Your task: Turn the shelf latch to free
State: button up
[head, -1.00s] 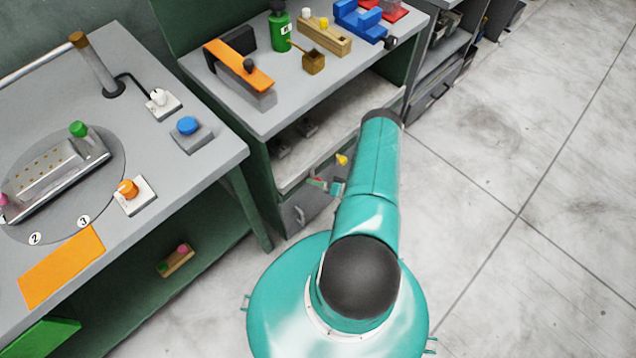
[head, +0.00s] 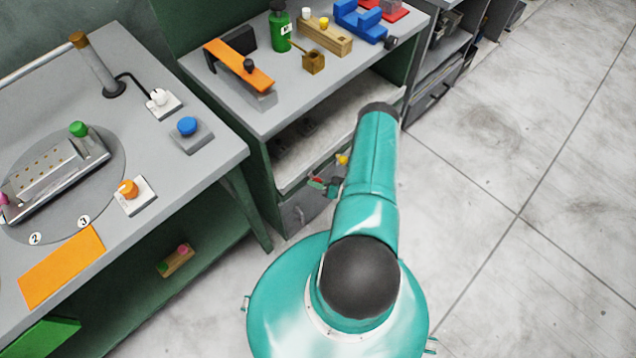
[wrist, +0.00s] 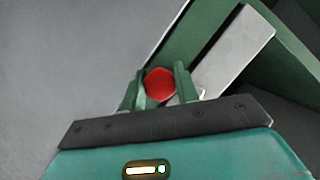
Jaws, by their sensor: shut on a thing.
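A red six-sided knob (wrist: 160,84), which looks like the shelf latch, sits between the two green fingers of my gripper (wrist: 160,88) in the wrist view. The fingers are shut on its sides. In the head view the red knob (head: 316,182) shows as a small spot at the front of the lower shelf, with my gripper (head: 325,186) beside it, mostly hidden by my arm. A small yellow part (head: 342,159) shows just above, partly behind my arm. The latch's turn position cannot be read.
The lower shelf (head: 290,172) lies under a bench top (head: 215,85) carrying an orange-levered press (head: 240,72), a green bottle (head: 279,30) and blocks. A left table (head: 220,150) holds buttons and a round plate. Floor at right (head: 520,200) is clear.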

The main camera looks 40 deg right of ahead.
jog(key=n+h, duration=0.2)
jog(key=n, duration=0.1)
jog(key=shift+g, duration=0.3)
jog(key=n+h, duration=0.2)
jog(key=shift+n, duration=0.3)
jog(key=shift+n+h, duration=0.8)
jog(key=shift+n, duration=0.4)
jog(key=shift+n+h, duration=0.8)
jog(key=shift+n, duration=0.4)
jog(key=o, duration=1)
jog(key=shift+c, duration=0.2)
